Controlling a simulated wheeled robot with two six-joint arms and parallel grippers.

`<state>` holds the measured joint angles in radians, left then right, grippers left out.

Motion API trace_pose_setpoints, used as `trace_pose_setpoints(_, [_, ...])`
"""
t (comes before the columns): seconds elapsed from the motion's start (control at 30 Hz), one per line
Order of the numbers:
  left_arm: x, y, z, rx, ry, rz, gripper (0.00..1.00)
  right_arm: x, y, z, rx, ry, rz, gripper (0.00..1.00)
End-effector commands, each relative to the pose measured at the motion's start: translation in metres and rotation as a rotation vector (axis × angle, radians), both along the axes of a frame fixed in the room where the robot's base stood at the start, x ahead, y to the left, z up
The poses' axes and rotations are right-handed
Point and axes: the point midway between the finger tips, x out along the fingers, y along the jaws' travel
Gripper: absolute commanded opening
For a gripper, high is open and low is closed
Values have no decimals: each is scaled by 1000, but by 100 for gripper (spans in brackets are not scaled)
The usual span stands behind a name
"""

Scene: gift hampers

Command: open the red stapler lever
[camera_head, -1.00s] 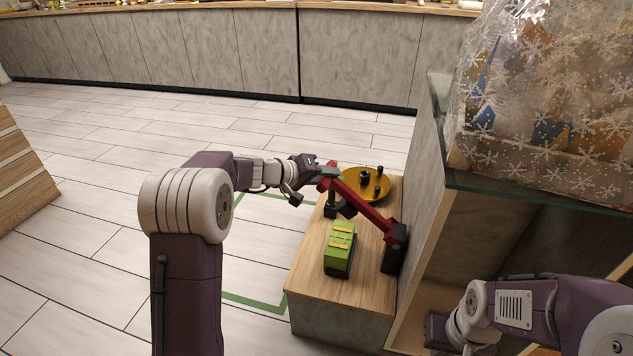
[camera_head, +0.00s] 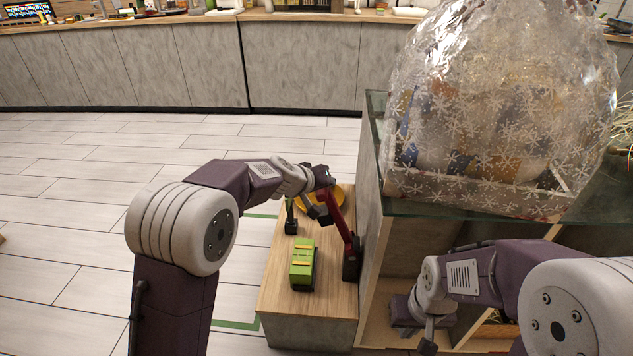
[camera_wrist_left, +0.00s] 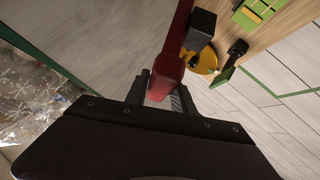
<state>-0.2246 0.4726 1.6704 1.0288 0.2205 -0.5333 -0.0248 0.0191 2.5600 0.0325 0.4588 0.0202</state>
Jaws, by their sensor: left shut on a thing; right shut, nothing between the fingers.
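The red stapler lever (camera_head: 337,218) rises from a black base (camera_head: 351,262) on the low wooden-topped stand. It leans up and to the left in the head view. My left gripper (camera_head: 325,184) is shut on its upper end. The left wrist view shows the red lever (camera_wrist_left: 178,50) between both fingers of the left gripper (camera_wrist_left: 163,88). A black part with a green strip (camera_head: 291,222) stands on the stand, left of and apart from the lever. My right gripper (camera_head: 404,313) is shut and empty at the cabinet's lower shelf; its fingertips are hard to see.
A green block with yellow bands (camera_head: 303,262) sits on the wooden stand (camera_head: 285,298). A round yellow dish (camera_head: 306,203) is partly hidden behind my left arm. A glass-topped cabinet (camera_head: 368,140) carrying a wrapped hamper (camera_head: 490,120) stands close at right.

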Motion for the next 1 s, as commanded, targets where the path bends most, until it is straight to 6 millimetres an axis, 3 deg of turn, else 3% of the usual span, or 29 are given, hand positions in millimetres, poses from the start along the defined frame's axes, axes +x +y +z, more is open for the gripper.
trace_pose_setpoints(0.37, [-2, -4, -2, -9, 10, -6, 0, 0, 0, 0, 0, 0, 0, 0])
trace_pose_setpoints(0.4, [-2, -5, -2, -9, 10, -6, 41, 0, 0, 0, 0, 0, 0, 0])
trace_pose_setpoints(0.43, [-2, -4, -2, -9, 10, -6, 49, 0, 0, 0, 0, 0, 0, 0])
trace_pose_setpoints(0.77, [-3, -1, 1, -6, 5, -2, 49, 0, 0, 1, 0, 0, 0, 0])
trace_pose_setpoints(1.0, [-35, 15, 33, -6, 2, -3, 49, 0, 0, 7, 0, 0, 0, 0])
